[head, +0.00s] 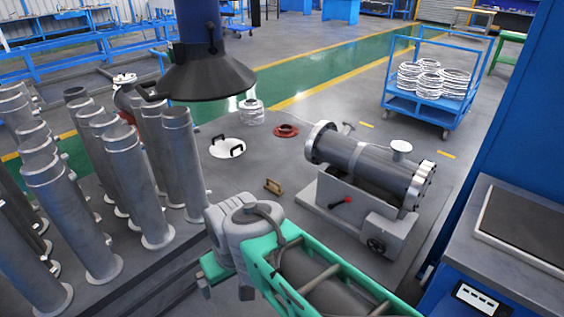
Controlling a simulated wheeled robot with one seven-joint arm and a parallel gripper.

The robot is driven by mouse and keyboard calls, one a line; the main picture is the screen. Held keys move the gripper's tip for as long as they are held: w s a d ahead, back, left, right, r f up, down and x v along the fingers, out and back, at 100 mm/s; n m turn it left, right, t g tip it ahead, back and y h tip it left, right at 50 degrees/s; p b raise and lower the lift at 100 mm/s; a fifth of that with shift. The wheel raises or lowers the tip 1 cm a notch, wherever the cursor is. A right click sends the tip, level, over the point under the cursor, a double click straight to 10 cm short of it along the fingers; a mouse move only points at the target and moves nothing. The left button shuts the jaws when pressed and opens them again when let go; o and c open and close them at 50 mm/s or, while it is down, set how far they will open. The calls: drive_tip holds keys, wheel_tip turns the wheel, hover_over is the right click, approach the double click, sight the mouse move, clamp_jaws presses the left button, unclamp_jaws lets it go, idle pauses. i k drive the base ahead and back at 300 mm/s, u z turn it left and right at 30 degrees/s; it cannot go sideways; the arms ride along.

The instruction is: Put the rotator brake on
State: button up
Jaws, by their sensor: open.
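The rotator (345,212) is a light grey stand right of centre, and a dark grey flanged shell (362,163) lies across it. A short lever with a red knob (348,200) sticks out of its front face; it looks like the brake. A black handwheel (376,246) sits on the grey box at its lower right. My arm reaches in from the bottom right, in front of and below the rotator. My gripper (208,277) is at the arm's far left end, well left of the lever and touching nothing I can see. Its fingers are mostly hidden behind the wrist.
Upright grey flanged pipes (130,165) crowd the left. A dark bell-shaped hood (206,75) hangs above. A white lid (226,147), a red ring (286,131) and a brown handled block (273,187) lie on the floor. A blue cart (420,107) stands behind; a blue bench (505,265) is at right.

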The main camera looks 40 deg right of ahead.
sight(348, 200)
drive_tip(key=z, duration=1.55)
drive_tip(key=k, duration=0.65)
drive_tip(key=u, duration=0.35)
drive_tip(key=i, duration=0.5)
drive_tip(key=u, duration=0.55)
drive_tip(key=i, duration=0.8)
drive_tip(key=z, duration=0.15)
